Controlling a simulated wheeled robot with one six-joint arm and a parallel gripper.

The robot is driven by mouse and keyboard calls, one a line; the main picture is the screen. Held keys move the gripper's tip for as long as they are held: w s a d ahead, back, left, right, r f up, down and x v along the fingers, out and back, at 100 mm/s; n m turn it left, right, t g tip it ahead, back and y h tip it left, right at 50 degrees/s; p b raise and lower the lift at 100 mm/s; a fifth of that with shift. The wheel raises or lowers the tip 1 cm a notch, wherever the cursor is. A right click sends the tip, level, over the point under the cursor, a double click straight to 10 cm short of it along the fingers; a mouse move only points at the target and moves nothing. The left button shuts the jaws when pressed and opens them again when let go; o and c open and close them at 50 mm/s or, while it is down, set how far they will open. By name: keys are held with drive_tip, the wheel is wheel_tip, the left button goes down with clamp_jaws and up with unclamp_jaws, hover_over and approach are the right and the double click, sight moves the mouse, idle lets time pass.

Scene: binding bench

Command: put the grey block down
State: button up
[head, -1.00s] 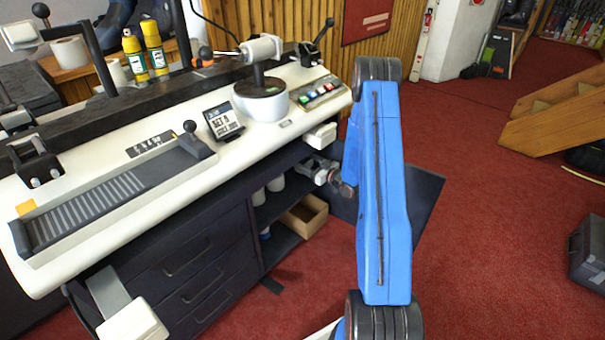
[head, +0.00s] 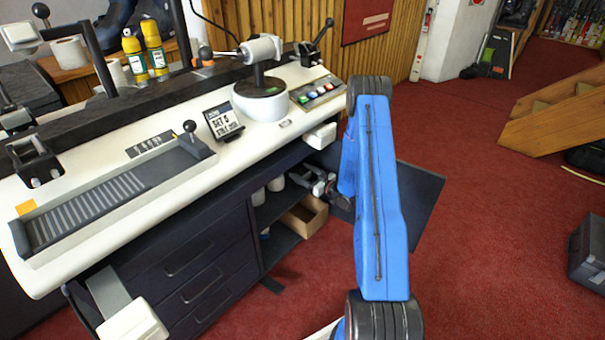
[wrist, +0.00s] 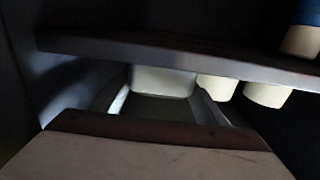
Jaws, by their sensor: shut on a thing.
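My gripper (wrist: 163,92) shows in the wrist view as two pale fingers running away from the brown-edged palm. They are shut on a light grey block (wrist: 163,82) at their far ends, in dim light. In the head view my gripper (head: 318,184) is at the right end of the open cabinet under the bench, partly behind my blue arm. The block cannot be made out there. I cannot tell whether the block touches a surface.
A dark shelf edge (wrist: 180,58) crosses the wrist view close to the block. Pale cups (wrist: 268,95) are right of the block. In the head view an open cardboard box (head: 305,215) sits on the low shelf. A dark cabinet door (head: 425,195) stands open at right.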

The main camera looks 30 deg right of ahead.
drive_tip(key=o, duration=1.3)
drive_tip(key=shift+f, duration=0.1)
drive_tip(key=shift+c, duration=0.2)
drive_tip(key=shift+s+d, duration=0.1)
drive_tip(key=shift+s, duration=0.2)
drive_tip(key=v, duration=1.1)
drive_tip(key=shift+s, duration=0.2)
